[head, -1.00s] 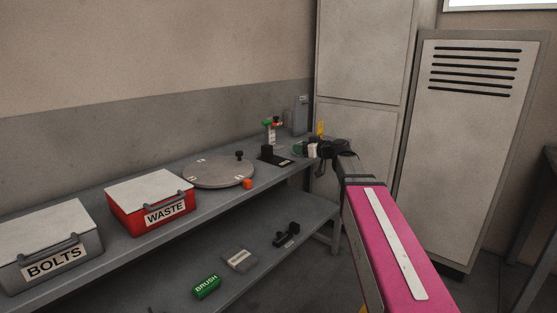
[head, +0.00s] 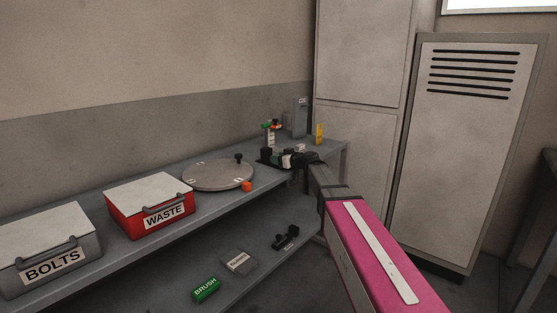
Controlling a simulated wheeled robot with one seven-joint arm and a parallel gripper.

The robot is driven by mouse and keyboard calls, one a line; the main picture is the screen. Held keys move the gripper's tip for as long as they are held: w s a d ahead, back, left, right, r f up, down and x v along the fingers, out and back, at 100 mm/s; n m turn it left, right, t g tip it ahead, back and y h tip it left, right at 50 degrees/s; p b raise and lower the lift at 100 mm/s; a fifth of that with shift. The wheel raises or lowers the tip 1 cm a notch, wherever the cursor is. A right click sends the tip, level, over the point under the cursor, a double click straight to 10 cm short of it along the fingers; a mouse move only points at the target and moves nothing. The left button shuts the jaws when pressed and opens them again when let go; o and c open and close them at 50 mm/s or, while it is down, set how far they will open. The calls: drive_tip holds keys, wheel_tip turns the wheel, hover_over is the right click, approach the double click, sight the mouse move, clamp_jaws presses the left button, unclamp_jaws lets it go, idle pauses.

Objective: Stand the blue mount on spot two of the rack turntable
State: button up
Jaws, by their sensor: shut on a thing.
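The rack turntable (head: 217,176) is a round grey disc on the bench top, with small white marks near its rim and a black knob (head: 239,158) at its far right edge. The marks are too small to read. My gripper (head: 272,158) is over the bench to the right of the turntable, apart from it. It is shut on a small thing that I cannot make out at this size. I cannot pick out a blue mount anywhere in view.
An orange block (head: 247,186) lies by the turntable's front right. The red WASTE box (head: 150,207) and grey BOLTS box (head: 45,248) stand to the left. Bottles (head: 270,134), a grey upright case (head: 300,117) and a yellow thing (head: 320,133) stand behind my gripper.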

drive_tip(key=shift+f, duration=0.15)
drive_tip(key=o, duration=0.9)
